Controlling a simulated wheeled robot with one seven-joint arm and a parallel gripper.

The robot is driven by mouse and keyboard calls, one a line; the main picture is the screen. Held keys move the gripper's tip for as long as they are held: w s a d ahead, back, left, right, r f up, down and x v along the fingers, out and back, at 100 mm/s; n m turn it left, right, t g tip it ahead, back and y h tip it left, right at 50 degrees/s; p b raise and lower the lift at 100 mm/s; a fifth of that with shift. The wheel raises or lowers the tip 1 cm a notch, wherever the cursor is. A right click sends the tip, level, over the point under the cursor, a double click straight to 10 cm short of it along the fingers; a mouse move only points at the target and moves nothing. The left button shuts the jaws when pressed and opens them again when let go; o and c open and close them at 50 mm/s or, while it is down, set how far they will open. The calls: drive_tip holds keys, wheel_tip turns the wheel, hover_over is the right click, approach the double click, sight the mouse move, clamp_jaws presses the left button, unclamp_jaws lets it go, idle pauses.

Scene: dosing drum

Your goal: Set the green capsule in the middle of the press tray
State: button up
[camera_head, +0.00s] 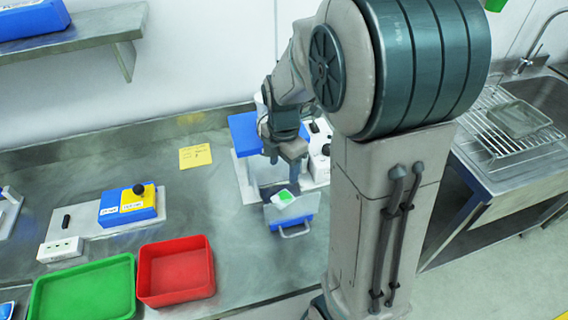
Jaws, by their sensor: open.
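The press tray (305,203) is a grey-blue drawer with a looped front handle, pulled out of the front of a white and blue press (243,134). The green capsule (285,196), with white around it, appears to lie on the tray, toward its back left as seen here. My gripper (286,172) is above and just behind the capsule, at the front of the press, and looks apart from it. The gripper is open and holds nothing that I can see. Its fingers are small and dark here, and my arm hides part of the press.
A green bin (84,291) and a red bin (177,272) stand at the front left. A blue and yellow device (128,206) with a black knob sits behind them. A yellow note (195,156) lies left of the press. The bench between bins and press is clear.

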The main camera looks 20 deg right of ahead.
drive_tip(key=s+r+m+t, duration=0.1)
drive_tip(key=s+r+m, duration=0.3)
drive_tip(key=s+m, duration=0.3)
drive_tip(key=s+r+m+t, duration=0.2)
drive_tip(key=s+r+m, duration=0.3)
drive_tip(key=m, duration=1)
drive_tip(key=shift+s+r+t, duration=0.3)
drive_tip(key=shift+s, duration=0.9)
